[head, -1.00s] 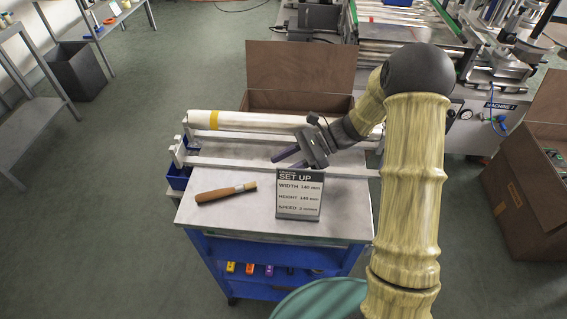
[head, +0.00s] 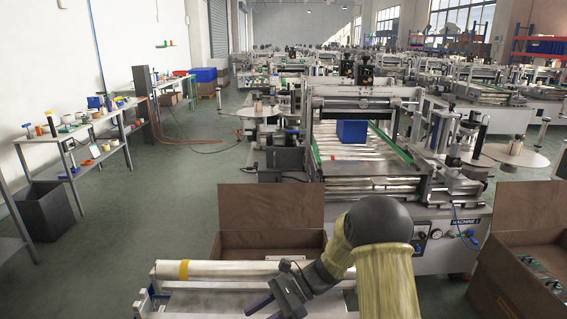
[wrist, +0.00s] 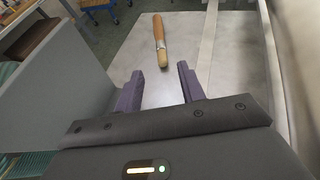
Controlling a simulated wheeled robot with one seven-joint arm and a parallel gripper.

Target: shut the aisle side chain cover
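The labelling machine (head: 372,185) stands ahead in the head view, with a plate reading "MACHINE" on its right front. Its roller bed has green strips along both sides, and a blue box (head: 351,132) sits on the bed. I cannot tell which part is the aisle side chain cover or whether it is open. My gripper (head: 262,305) is low in the head view, over the cart in front of the machine and apart from it. In the wrist view its purple fingers (wrist: 160,82) are spread, with nothing between them.
A cart with a long white roller (head: 225,271) and an open brown carton (head: 265,215) stand between me and the machine. Another carton (head: 515,265) is at right. A wooden-handled tool (wrist: 159,42) lies on the cart top. The floor at left is clear up to the benches.

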